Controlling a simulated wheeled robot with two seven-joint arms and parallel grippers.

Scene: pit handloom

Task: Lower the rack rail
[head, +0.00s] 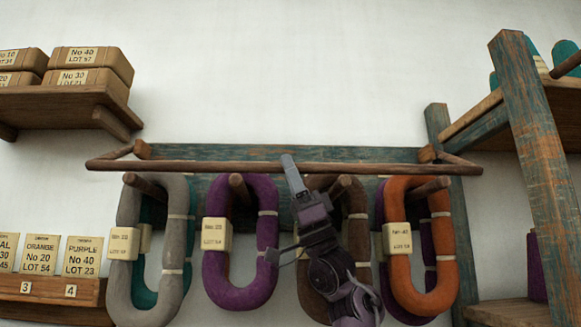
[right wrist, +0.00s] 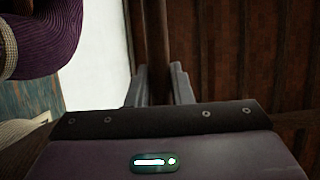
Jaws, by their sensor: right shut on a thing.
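The rack rail (head: 210,167) is a long dark wooden bar with short arms at both ends, running level just above the pegs and in front of the blue-green rack board (head: 375,154). My right gripper (head: 291,168) reaches up from below and is shut on the rail near its middle. In the right wrist view the rail (right wrist: 156,40) runs upright between the two grey fingers (right wrist: 159,85). Below the rail hang a grey hank (head: 178,230), a purple hank (head: 222,290), a brown hank and an orange hank (head: 440,235) on pegs. My arm partly hides the brown hank (head: 357,232). My left gripper is not in view.
A shelf (head: 60,103) with boxed lots is at upper left, and a label ledge (head: 50,291) is below it. A slanted post (head: 540,150) and shelves stand at right. Teal and purple hanks hang behind the front ones. The wall above the rail is bare.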

